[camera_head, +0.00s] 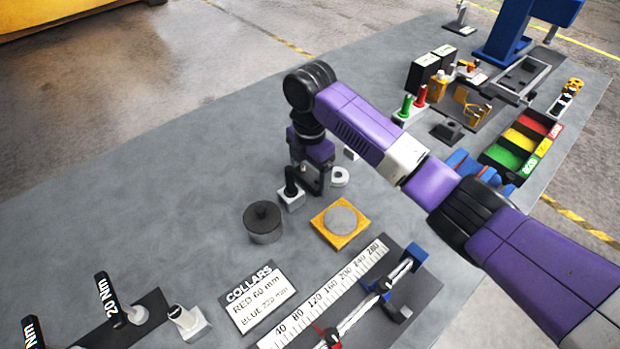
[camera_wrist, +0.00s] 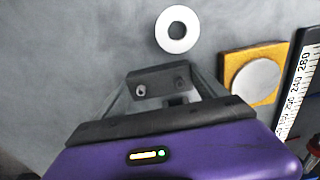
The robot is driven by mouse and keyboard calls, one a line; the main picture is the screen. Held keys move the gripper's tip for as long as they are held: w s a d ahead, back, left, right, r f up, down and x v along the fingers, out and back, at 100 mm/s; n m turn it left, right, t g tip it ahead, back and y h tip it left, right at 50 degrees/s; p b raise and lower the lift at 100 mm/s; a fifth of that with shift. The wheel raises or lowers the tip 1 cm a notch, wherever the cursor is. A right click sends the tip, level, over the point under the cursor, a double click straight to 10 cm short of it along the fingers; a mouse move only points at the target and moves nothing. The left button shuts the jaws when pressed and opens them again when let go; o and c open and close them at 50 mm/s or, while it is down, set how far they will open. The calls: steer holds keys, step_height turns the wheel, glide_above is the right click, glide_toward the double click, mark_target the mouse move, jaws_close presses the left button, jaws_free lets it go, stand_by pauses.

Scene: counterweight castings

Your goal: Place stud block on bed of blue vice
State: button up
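My gripper (camera_head: 311,188) is low over the left middle of the bench. Beside it in the head view stands a white block with a black upright stud (camera_head: 291,196), which may be the stud block; I cannot tell whether they touch. In the wrist view my gripper (camera_wrist: 160,82) shows two fingers converging on a dark crosspiece with two round spots. Whether it is shut, or on what, is unclear. Blue parts (camera_head: 459,162), possibly the blue vice, show behind my arm, which hides most of them; its bed is not visible.
A pale washer (camera_head: 340,177) and a yellow plate with a grey disc (camera_head: 318,222) lie close by. A ruler with a collar rod (camera_head: 345,283) lies in front. Coloured bins (camera_head: 510,158) stand at right.

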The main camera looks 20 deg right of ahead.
steer(key=c, duration=0.7)
steer(key=shift+r, duration=0.1)
steer(key=shift+c, duration=0.9)
